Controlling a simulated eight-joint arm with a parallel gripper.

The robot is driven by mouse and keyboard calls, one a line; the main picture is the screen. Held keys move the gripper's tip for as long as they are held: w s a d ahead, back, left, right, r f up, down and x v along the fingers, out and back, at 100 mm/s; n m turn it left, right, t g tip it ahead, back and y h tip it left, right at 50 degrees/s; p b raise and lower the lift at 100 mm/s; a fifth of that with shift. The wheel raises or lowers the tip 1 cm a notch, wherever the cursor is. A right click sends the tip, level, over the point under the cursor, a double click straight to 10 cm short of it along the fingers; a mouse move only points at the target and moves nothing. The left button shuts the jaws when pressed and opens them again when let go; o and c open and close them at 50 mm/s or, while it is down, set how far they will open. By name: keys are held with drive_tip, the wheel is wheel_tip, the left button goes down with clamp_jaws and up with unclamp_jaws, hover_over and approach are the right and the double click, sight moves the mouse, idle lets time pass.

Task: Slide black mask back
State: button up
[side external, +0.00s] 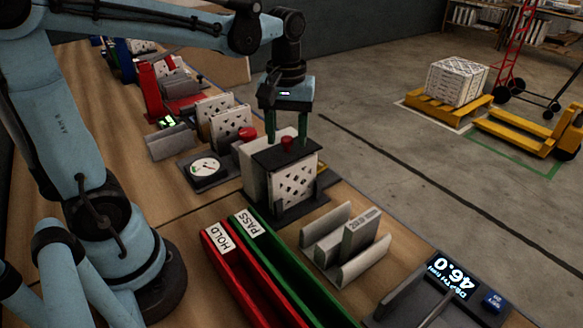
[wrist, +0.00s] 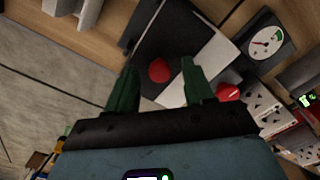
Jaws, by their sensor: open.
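The black mask (side external: 278,156) is a flat dark plate with a red knob (side external: 287,143) on top. It lies over part of the top of a white box with a perforated front (side external: 292,187). In the wrist view the mask (wrist: 178,42) covers one side of the box top, and a white strip (wrist: 208,62) shows beside it. My gripper (side external: 289,137) points down over the box with its green fingers apart. In the wrist view the red knob (wrist: 159,70) shows between the fingers, slightly beyond their tips. I cannot tell whether a finger touches it.
A round dial gauge (side external: 206,168) and a red button (side external: 247,133) stand left of the box. A red HOLD bin (side external: 212,243) and a green PASS bin (side external: 262,258) lie in front. A grey slotted rack (side external: 345,245) and a depth display (side external: 452,279) are at the right.

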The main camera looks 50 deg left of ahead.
drive_tip(key=shift+c, duration=0.3)
clamp_jaws()
drive_tip(key=a, duration=0.6)
drive_tip(key=shift+a, duration=0.4)
drive_tip(key=shift+o, duration=0.3)
unclamp_jaws()
wheel_tip(320, 180, up, 12)
idle(0.3)
drive_tip(key=shift+d, duration=0.1)
